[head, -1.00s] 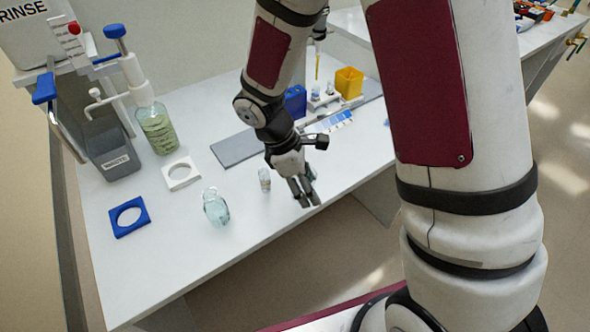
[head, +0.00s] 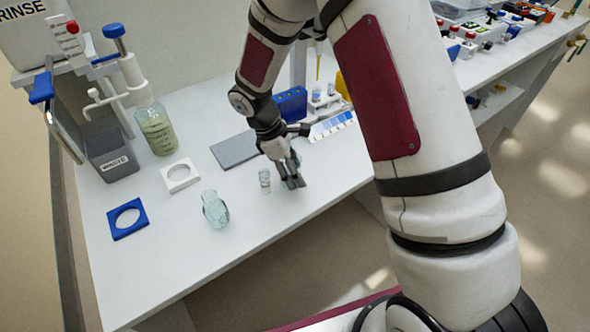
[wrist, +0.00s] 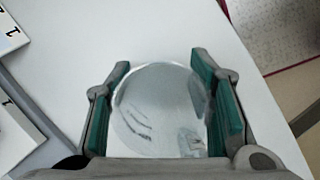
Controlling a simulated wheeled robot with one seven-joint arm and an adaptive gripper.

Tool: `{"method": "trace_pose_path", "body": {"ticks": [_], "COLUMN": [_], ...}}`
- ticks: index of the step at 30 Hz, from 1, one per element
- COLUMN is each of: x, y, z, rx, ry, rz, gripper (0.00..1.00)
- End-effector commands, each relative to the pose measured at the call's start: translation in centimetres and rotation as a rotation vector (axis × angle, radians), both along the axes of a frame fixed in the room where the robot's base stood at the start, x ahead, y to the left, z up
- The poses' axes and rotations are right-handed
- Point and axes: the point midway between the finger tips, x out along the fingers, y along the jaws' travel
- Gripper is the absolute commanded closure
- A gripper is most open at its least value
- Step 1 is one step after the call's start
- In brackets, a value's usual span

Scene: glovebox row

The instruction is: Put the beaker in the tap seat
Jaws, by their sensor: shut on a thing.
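My gripper (head: 291,181) is low over the front part of the white bench. In the wrist view its green-padded fingers (wrist: 165,110) are shut on a clear round glass, the beaker (wrist: 155,105), one pad on each side. In the head view the gripper hides nearly all of the beaker, and I cannot tell whether it touches the bench. A white square seat with a round hole (head: 181,175) and a blue one (head: 128,219) lie empty to the left. I cannot tell which is the tap seat.
A small glass vial (head: 264,181) stands just left of my gripper, and a rounded glass vessel (head: 215,210) farther left. A green-liquid bottle (head: 156,130) and grey waste bin (head: 111,156) stand at the back left. A grey mat (head: 234,150) lies behind.

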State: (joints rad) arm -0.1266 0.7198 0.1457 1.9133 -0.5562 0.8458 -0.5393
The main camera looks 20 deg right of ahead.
Motion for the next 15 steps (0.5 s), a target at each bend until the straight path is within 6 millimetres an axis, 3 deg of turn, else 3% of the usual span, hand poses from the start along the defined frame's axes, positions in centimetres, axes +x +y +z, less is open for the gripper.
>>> {"method": "trace_pose_path", "body": {"ticks": [7, 8, 9, 10, 15], "x": [0.00, -0.01, -0.01, -0.02, -0.01], "y": [0.00, 0.00, -0.01, 0.00, 0.00], "z": [-0.34, -0.26, -0.23, -0.22, -0.22], "rx": [0.000, 0.000, 0.000, 0.000, 0.000], "ry": [0.000, 0.000, 0.000, 0.000, 0.000], "rz": [0.000, 0.000, 0.000, 0.000, 0.000], "gripper": [0.71, 0.46, 0.36, 0.32, 0.32]}}
